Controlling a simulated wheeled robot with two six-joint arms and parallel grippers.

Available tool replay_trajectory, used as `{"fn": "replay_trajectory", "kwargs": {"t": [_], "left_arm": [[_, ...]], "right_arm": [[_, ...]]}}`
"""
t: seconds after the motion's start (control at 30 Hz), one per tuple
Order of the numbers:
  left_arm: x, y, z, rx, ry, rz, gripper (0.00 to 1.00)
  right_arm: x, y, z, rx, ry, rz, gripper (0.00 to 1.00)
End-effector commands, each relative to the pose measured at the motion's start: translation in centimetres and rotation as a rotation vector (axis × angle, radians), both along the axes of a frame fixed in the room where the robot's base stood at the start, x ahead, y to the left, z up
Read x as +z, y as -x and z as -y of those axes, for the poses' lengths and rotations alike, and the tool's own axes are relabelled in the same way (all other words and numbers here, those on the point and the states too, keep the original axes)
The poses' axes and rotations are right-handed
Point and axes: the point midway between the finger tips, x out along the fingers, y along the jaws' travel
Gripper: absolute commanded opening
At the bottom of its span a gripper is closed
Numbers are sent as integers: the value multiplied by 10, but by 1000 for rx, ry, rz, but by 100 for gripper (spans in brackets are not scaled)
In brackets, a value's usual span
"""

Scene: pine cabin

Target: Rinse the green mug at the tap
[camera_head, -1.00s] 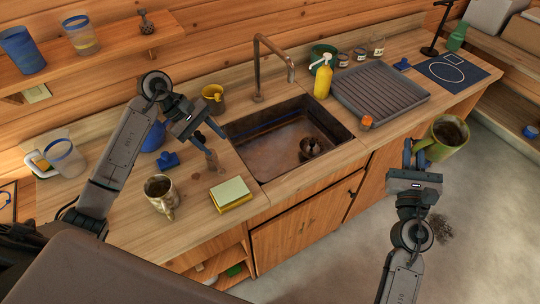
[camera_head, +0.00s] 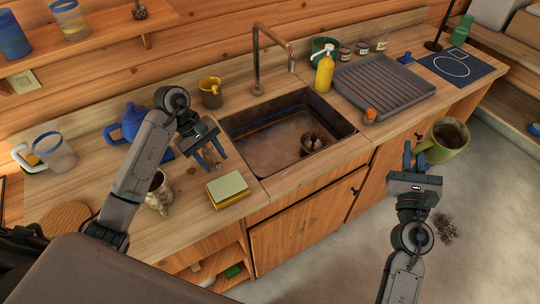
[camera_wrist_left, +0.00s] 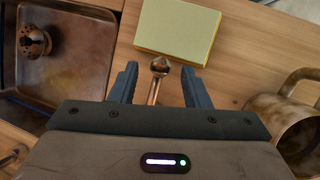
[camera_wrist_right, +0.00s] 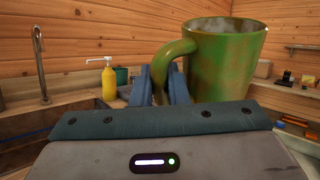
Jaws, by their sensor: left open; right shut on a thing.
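The green mug (camera_head: 445,142) is held upright over the floor, right of the counter; dark stuff shows inside it. My right gripper (camera_head: 413,155) is shut on its handle, and the handle between the fingers shows in the right wrist view (camera_wrist_right: 172,62). The metal tap (camera_head: 258,62) stands behind the sink (camera_head: 285,145). My left gripper (camera_head: 213,163) is open, low over the counter left of the sink. In the left wrist view a small copper knob on a stem (camera_wrist_left: 159,68) stands between its open fingers; I cannot tell whether they touch it.
A yellow sponge-like block (camera_head: 228,189) and a second mug (camera_head: 158,194) are near my left gripper. A blue teapot (camera_head: 126,122) and a brown cup (camera_head: 211,93) stand behind it. A yellow pump bottle (camera_head: 325,74) and a drying rack (camera_head: 384,88) are right of the sink.

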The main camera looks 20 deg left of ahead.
Motion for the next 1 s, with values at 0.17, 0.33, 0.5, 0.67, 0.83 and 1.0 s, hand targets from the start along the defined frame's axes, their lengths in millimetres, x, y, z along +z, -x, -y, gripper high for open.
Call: {"fn": "replay_trajectory", "kwargs": {"t": [0.17,0.33,0.5,0.67,0.83,1.0], "left_arm": [[-7,1,4,1,-1,-1,43],[-8,0,4,1,0,0,43],[-8,0,4,1,0,0,23],[-7,0,4,1,0,0,0],[-7,0,3,0,-1,0,0],[-9,3,-6,-4,-3,1,0]], "right_arm": [[2,0,0,0,1,1,0],[2,0,0,0,1,1,0],[2,0,0,0,1,1,0],[2,0,0,0,1,1,0],[1,0,0,0,1,1,0],[-3,0,0,0,1,1,0]]}}
